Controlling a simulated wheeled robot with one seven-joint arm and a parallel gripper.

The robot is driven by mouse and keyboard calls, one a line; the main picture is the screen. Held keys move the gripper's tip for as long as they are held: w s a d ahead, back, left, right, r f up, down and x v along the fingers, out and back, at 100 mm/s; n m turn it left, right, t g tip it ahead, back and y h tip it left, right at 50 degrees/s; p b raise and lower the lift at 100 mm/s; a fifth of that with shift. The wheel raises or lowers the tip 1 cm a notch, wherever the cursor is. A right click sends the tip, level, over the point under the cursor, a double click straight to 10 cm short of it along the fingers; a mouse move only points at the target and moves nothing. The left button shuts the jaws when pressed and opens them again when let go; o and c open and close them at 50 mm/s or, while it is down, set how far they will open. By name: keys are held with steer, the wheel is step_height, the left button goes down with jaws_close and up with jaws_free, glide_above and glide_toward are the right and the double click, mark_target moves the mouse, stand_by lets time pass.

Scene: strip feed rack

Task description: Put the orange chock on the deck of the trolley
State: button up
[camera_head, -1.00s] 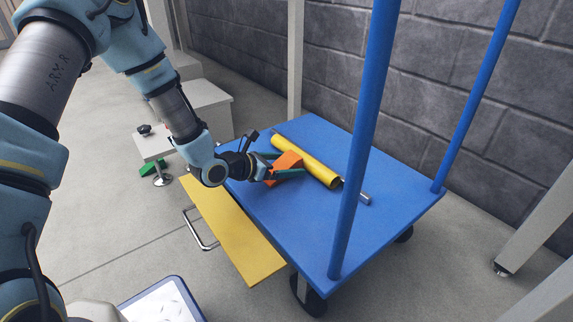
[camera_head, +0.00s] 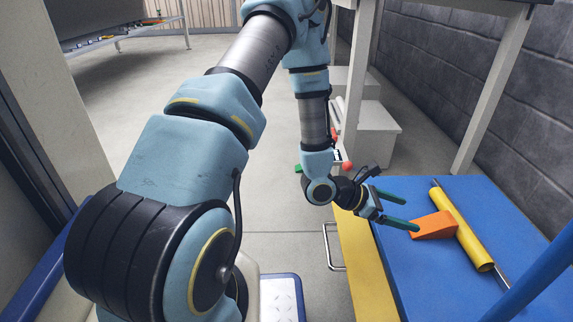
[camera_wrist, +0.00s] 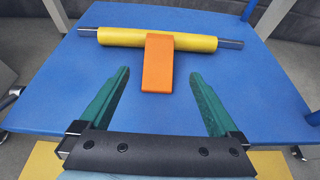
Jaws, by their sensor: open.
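The orange chock (camera_head: 434,225) lies on the blue deck of the trolley (camera_head: 404,262). In the wrist view the chock (camera_wrist: 158,64) has its far end against a yellow roller (camera_wrist: 190,42) and its narrow end toward me. My gripper (camera_head: 400,210) is open and empty, with green fingers just short of the chock. In the wrist view the fingers (camera_wrist: 162,78) are spread wide, one on each side, and neither touches the chock.
The yellow roller on a metal bar also lies on the deck. A blue upright (camera_head: 540,275) rises at the trolley's right. A yellow ledge (camera_head: 362,255) runs along the near side of the deck. White steps (camera_head: 372,130) stand behind, near a grey block wall.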

steer(key=s+a+r+m+g+y, duration=0.25)
steer(key=a+r+m, duration=0.2)
steer(key=a, duration=0.35)
steer(key=s+a+r+m+g+y, duration=0.1)
steer(key=a+r+m+y, duration=0.25)
steer(key=a+m, duration=0.35)
steer(key=w+a+r+m+t+y, duration=0.2)
steer(key=a, duration=0.5)
steer(key=w+a+r+m+t+y, duration=0.2)
steer(key=a, duration=0.6)
steer(key=w+a+r+m+t+y, duration=0.2)
steer(key=w+a+r+m+y, duration=0.1)
steer(key=a, duration=0.5)
step_height(320, 180, up, 47)
steer(key=p, duration=4.7)
